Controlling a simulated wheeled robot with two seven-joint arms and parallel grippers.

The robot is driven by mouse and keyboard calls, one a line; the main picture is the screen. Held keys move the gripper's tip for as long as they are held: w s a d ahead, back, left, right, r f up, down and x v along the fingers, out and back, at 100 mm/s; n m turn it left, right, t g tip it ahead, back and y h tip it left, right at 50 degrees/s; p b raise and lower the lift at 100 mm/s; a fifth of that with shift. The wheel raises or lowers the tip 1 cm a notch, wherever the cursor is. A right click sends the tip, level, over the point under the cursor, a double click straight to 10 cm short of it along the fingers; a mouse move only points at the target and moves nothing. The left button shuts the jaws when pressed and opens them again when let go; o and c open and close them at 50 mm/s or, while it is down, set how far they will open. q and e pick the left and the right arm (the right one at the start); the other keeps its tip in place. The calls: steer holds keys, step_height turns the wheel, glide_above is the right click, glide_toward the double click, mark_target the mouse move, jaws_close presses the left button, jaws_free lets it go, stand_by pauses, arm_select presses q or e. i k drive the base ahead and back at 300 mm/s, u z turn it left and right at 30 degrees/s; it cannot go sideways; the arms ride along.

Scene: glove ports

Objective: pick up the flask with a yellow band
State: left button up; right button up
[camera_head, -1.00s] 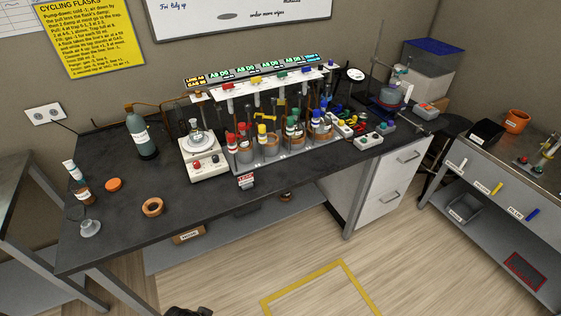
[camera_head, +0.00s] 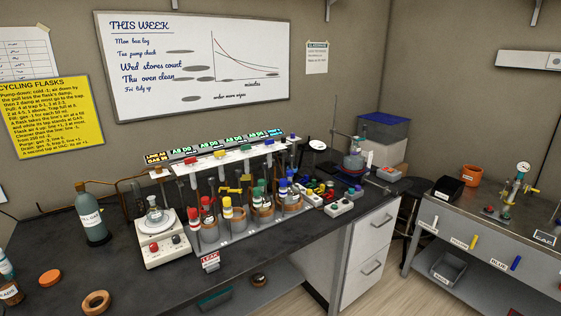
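The manifold rack (camera_head: 240,232) stands on the dark bench with several glass vessels in a row, their caps coloured red, yellow, green and blue. A yellow-banded piece (camera_head: 227,212) stands upright in the second place from the left, between the red and green ones. The vessel below it is small and partly hidden by the rack, so I cannot tell its full shape. A clear flask (camera_head: 154,214) stands on the white balance (camera_head: 161,246), left of the rack. Neither of my grippers is in view.
A grey-green bottle (camera_head: 91,219) stands left of the balance. An orange disc (camera_head: 50,278) and a cork ring (camera_head: 96,302) lie at the front left. A second bench (camera_head: 505,215) stands at the right.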

mark_target(155, 213)
steer(key=z, duration=0.05)
steer(key=k, duration=0.5)
steer(key=z, duration=0.45)
steer(key=i, duration=1.15)
steer(key=u, duration=0.6)
steer(key=i, duration=0.6)
steer(key=u, duration=0.5)
